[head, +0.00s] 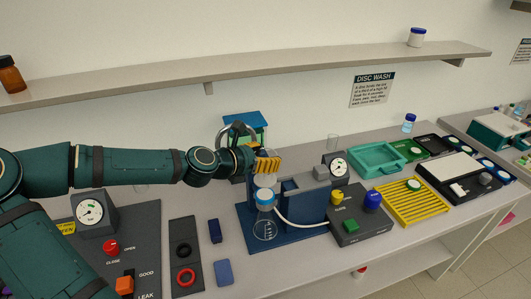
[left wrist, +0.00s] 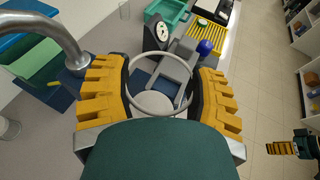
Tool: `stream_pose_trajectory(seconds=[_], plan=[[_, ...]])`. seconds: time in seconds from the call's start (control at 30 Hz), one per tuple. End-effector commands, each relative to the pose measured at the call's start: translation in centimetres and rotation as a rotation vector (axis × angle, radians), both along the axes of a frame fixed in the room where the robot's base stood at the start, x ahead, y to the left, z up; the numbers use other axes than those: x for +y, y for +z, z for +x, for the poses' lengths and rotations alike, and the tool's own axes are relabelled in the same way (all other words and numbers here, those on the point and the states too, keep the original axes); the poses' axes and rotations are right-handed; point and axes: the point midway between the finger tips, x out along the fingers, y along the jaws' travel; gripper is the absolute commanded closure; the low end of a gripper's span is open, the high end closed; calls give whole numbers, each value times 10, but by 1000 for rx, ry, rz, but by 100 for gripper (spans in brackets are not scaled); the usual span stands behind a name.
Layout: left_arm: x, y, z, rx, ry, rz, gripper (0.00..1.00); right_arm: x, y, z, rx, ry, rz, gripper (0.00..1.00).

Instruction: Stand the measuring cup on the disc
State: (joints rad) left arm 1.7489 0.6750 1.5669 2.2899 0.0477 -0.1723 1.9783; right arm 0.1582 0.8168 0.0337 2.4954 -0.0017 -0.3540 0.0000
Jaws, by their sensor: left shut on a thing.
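My left gripper (head: 266,164) has its yellow fingers shut around a clear measuring cup; in the left wrist view the cup's round rim (left wrist: 160,57) shows between the left gripper's fingers (left wrist: 160,95). A pale round disc (left wrist: 153,103) shows through the cup, below the rim. In the head view the gripper is above the filter stand, where a pale round top (head: 265,181) sits over a blue collar (head: 265,198) and a clear flask (head: 265,230). I cannot tell whether the cup touches the disc. My right gripper (left wrist: 281,148) shows small at the right edge of the left wrist view.
A curved metal tap (left wrist: 62,32) stands close beside the left fingers. A gauge (head: 338,166), a grey control box (head: 358,222) with coloured knobs and a yellow rack (head: 410,203) are to the right. A white hose runs from the stand. A shelf (head: 250,76) runs above.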

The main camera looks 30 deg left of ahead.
Motion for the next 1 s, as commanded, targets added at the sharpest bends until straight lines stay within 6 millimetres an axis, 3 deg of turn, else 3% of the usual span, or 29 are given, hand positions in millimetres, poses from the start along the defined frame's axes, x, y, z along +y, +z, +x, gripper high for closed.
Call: stream_pose_trajectory(seconds=[0.6,1.0], plan=[[-1,-45,0,0,-1,0,83,0,-11,0,-1,-2,-1,53],[0,-54,0,0,0,1,83,0,-7,0,-1,-1,0,53]])
